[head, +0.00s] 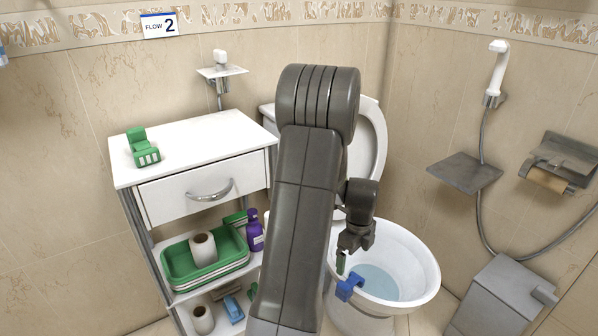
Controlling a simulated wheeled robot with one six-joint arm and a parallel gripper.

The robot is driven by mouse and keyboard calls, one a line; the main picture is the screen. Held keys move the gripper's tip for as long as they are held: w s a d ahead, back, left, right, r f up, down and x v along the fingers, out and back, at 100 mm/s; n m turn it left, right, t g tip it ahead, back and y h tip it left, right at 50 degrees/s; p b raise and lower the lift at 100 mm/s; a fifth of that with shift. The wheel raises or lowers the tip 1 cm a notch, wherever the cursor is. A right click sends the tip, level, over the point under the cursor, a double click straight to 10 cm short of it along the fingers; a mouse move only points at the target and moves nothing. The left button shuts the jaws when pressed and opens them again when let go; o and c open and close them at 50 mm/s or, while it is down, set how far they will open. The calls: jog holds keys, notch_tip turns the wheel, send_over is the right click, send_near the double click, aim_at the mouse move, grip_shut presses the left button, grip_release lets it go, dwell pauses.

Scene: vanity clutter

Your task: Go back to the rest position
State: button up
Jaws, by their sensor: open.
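My arm rises through the middle of the head view, bent at the top, with its forearm hanging down on the right side. My gripper (355,243) points down above the left front rim of the toilet bowl and is open. A small dark green piece (341,263) shows just under it; I cannot tell whether it touches the fingers. A blue clip-like thing (349,286) sits on the rim of the white toilet (432,285), below the gripper. My arm hides part of the toilet's left side and the raised lid (372,140).
A white cabinet (200,150) stands at left with a green block-like thing (141,147) on top. Its shelves hold a green tray (178,277), a paper roll (203,249) and a purple bottle (255,232). A grey bin (500,300) stands at right, below a wall shelf (465,172).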

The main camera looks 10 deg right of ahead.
aim_at(350, 283)
notch_tip(350, 283, down, 13)
jog(key=b, duration=0.4)
jog(key=shift+b, duration=0.3)
jog(key=shift+r+p, duration=0.3)
jog(key=shift+r, duration=0.2)
notch_tip(350, 283, up, 14)
jog(key=p, duration=0.5)
notch_tip(350, 283, down, 15)
jog(key=b, duration=0.5)
jog(key=shift+b, duration=0.4)
notch_tip(350, 283, up, 5)
jog(key=p, duration=0.3)
jog(key=shift+f, duration=0.1)
jog(key=shift+r+p, duration=1.15)
jog(key=shift+r, duration=0.45)
